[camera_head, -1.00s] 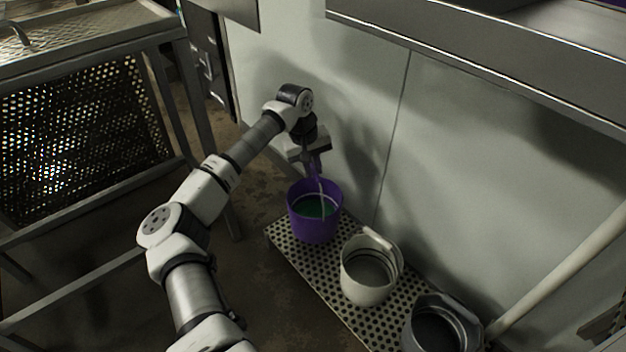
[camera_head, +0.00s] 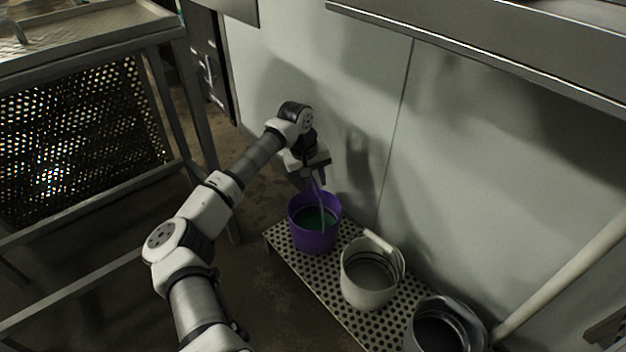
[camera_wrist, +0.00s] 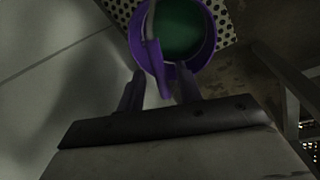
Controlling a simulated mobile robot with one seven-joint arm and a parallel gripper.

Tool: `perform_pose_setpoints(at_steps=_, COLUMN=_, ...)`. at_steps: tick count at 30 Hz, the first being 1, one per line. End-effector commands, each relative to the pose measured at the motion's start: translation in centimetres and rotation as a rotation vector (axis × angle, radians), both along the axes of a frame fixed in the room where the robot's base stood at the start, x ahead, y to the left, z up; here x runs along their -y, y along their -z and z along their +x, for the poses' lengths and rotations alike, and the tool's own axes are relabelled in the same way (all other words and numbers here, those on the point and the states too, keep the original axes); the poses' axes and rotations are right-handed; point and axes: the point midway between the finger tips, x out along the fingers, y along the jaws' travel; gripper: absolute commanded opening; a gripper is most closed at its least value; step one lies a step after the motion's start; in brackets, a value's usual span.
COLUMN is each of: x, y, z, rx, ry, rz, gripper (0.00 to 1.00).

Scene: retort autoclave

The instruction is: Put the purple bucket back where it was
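The purple bucket (camera_head: 314,240) with green inside is at the left end of the perforated platform (camera_head: 345,317), upright, apparently on it or just above; its underside is hidden. Its handle (camera_head: 321,181) is raised up to my gripper (camera_head: 316,172), which is above the bucket. In the wrist view, the handle (camera_wrist: 157,70) runs between the two fingers of my gripper (camera_wrist: 160,78), and the purple bucket (camera_wrist: 213,38) opens beyond them.
A white bucket (camera_head: 370,292) stands to the right of the purple one, and a grey bucket (camera_head: 408,336) farther right. A pale wall (camera_head: 340,90) is close behind. A metal table (camera_head: 100,45) with a perforated panel stands at left.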

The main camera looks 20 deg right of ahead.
Motion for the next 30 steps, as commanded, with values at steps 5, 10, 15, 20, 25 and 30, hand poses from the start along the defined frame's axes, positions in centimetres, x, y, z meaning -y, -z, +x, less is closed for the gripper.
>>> perform_pose_setpoints(at_steps=5, x=0.0, y=-0.3, z=0.0, rx=0.0, ry=0.0, rz=-0.001, gripper=0.35)
perform_pose_setpoints(at_steps=10, x=-0.4, y=-2.5, z=0.1, rx=0.004, ry=-0.001, rz=0.001, gripper=0.35)
perform_pose_setpoints(at_steps=15, x=-1.1, y=-6.2, z=0.1, rx=0.004, ry=0.0, rz=0.001, gripper=0.35)
perform_pose_setpoints(at_steps=20, x=-1.8, y=-9.3, z=0.2, rx=0.003, ry=-0.002, rz=0.001, gripper=0.35)
perform_pose_setpoints(at_steps=25, x=-2.2, y=-11.4, z=0.2, rx=0.002, ry=-0.001, rz=0.001, gripper=0.35)
perform_pose_setpoints(at_steps=30, x=-2.3, y=-12.0, z=0.1, rx=0.0, ry=-0.001, rz=0.0, gripper=0.35)
